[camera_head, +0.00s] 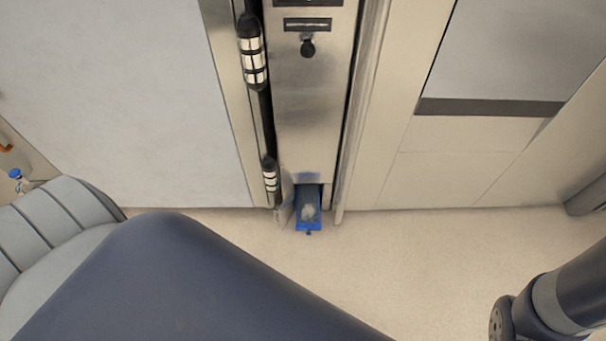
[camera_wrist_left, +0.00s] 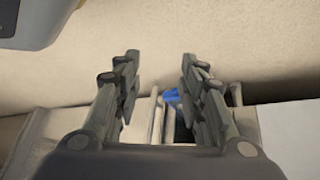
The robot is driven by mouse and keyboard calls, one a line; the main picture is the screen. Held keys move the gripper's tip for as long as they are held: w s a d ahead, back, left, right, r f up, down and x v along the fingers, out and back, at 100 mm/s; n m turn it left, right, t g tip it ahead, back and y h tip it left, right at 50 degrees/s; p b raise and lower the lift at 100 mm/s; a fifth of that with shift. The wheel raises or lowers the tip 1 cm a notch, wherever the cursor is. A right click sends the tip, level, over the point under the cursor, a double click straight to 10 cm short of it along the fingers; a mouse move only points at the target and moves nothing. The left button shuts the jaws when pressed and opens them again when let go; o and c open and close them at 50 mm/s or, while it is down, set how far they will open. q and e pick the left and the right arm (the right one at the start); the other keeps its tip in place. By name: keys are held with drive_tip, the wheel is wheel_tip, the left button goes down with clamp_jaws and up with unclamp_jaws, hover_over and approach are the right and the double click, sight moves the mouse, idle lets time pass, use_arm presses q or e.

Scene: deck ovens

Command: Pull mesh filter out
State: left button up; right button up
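The mesh filter (camera_head: 308,222) is a blue tray-like part with pale grey material in it. It sits in a low opening at the foot of a narrow metal panel (camera_head: 310,110), with its front end showing near the floor. In the left wrist view a small blue part of it (camera_wrist_left: 172,96) shows between the fingers, beyond them. My left gripper (camera_wrist_left: 157,62) is open, its two fingers apart and nothing seen held. It points toward the opening, and I see no contact with the filter. My left gripper is hidden in the head view. My right gripper is out of view.
A small door flap (camera_head: 287,192) stands at the left of the opening. A vertical black rail with metal guards (camera_head: 253,62) runs left of the panel. Flat cabinet fronts (camera_head: 455,165) stand to the right. The pale floor (camera_head: 410,260) in front is clear.

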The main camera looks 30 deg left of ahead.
use_arm(q)
drive_tip(key=w+a+f+n+t+b, duration=0.3)
drive_tip(key=w+f+b, duration=0.35)
drive_tip(key=b, duration=0.45)
drive_tip(key=w+a+f+n+t+b, duration=0.25)
drive_tip(key=w+f+n+b, duration=0.2)
drive_tip(key=w+b, duration=0.4)
drive_tip(key=n+t+h+b, duration=0.3)
drive_tip(key=n+t+b, duration=0.35)
drive_tip(key=b, duration=1.85)
approach(308, 234)
drive_tip(key=shift+s+a+f+g, duration=0.15)
drive_tip(key=shift+s+f+g, duration=0.1)
drive_tip(key=shift+g, duration=0.15)
drive_tip(key=shift+n, duration=0.6)
drive_tip(key=b+x, duration=0.2)
drive_tip(key=x, duration=0.1)
drive_tip(key=b+x, duration=0.2)
drive_tip(key=x, duration=0.2)
drive_tip(key=b+x, duration=0.3)
drive_tip(key=x, duration=0.1)
drive_tip(key=shift+r, duration=0.4)
